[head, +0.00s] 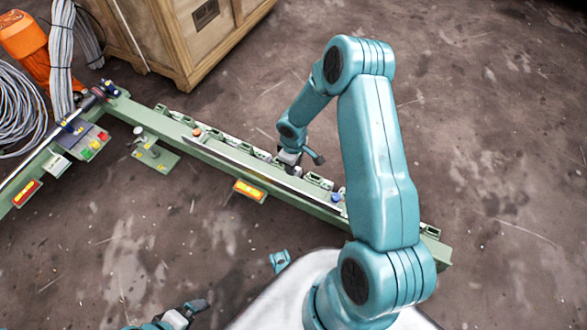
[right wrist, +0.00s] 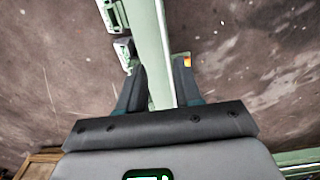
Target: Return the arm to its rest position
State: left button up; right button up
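My right arm is teal and reaches from the base at the bottom right over the green rail (head: 225,158) in the head view. My right gripper (head: 302,162) is at the rail's far side, and part of it is hidden behind my arm. In the right wrist view its two dark fingers (right wrist: 159,78) stand apart on either side of the green rail (right wrist: 152,50). I cannot tell whether they touch it. My left gripper (head: 190,308) shows only in part at the bottom edge of the head view, and its opening is unclear.
A wooden crate (head: 165,45) stands behind the rail. Orange equipment (head: 25,40) and coiled grey cable (head: 20,110) are at the upper left. Colored buttons (head: 92,146) sit near the rail's left end. The floor to the right is clear.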

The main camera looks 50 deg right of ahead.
jog(key=shift+r, duration=0.35)
dwell(0.3)
jog(key=s+a+m+y, duration=0.1)
jog(key=s+a+y, duration=0.15)
jog(key=a, duration=0.75)
jog(key=s+a+m+y, duration=0.1)
jog(key=s+a+y, duration=0.15)
jog(key=a, duration=0.75)
jog(key=s+a+r+m+h, duration=0.1)
jog(key=s+a+m, duration=0.2)
jog(key=s+a, duration=0.45)
notch_tip(320, 180, up, 23)
jog(key=d+p, duration=0.1)
jog(key=p, duration=2.3)
jog(key=shift+s+d, duration=0.35)
jog(key=shift+d, duration=0.05)
